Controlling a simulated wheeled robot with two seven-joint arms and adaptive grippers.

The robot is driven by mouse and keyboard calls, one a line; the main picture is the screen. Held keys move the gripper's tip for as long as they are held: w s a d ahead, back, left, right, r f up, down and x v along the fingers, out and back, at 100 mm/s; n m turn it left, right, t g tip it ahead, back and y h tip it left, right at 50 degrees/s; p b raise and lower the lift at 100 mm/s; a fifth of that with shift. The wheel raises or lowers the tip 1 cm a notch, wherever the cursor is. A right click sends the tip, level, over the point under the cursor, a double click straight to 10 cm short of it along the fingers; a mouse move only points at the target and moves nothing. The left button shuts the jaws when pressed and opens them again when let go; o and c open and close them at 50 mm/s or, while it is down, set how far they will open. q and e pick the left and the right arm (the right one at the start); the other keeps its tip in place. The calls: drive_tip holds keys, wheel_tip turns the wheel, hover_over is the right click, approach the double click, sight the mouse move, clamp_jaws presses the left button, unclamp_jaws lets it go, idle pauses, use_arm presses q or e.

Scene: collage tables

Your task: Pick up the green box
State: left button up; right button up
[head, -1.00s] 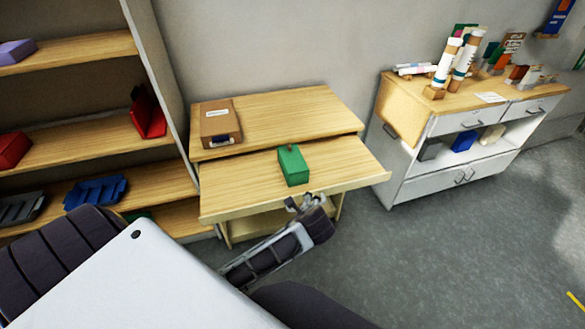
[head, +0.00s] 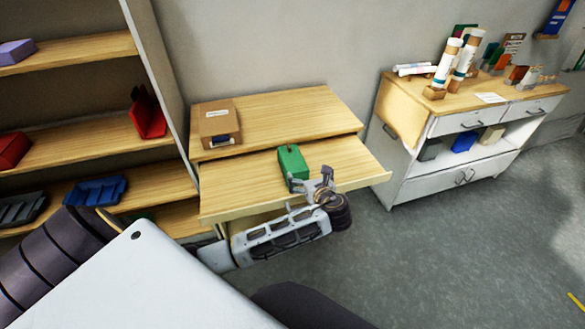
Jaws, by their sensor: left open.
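The green box (head: 292,163) sits on the pulled-out lower board (head: 235,187) of the small wooden table, near its middle. My left gripper (head: 311,182) is open at the front of the box, over the board's front part. Its fingers reach toward the box's near right side and overlap its lower front edge in the head view. I cannot tell whether they touch it. My right gripper is not in view.
A brown cardboard box (head: 217,122) lies on the table's upper top (head: 290,108). Shelves (head: 90,155) with red and blue items stand at left. A white cabinet (head: 455,125) with tubes on top stands at right. Grey floor is clear between.

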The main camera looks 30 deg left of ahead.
use_arm(q)
approach(293, 159)
drive_tip(key=shift+d+x, duration=0.2)
drive_tip(key=shift+x, duration=1.5)
drive_tip(key=shift+w+f, duration=0.15)
drive_tip(key=shift+w, duration=0.1)
drive_tip(key=shift+a+r+x, duration=0.1)
drive_tip(key=shift+a+x, duration=0.05)
drive_tip(key=shift+x, duration=0.9)
drive_tip(key=shift+a+r+x, duration=0.1)
drive_tip(key=shift+x, duration=0.95)
drive_tip(key=shift+w+a+f, duration=0.1)
drive_tip(key=shift+a+f, duration=0.05)
drive_tip(key=shift+a, duration=0.15)
drive_tip(key=shift+c, duration=0.3)
drive_tip(key=c, duration=1.4)
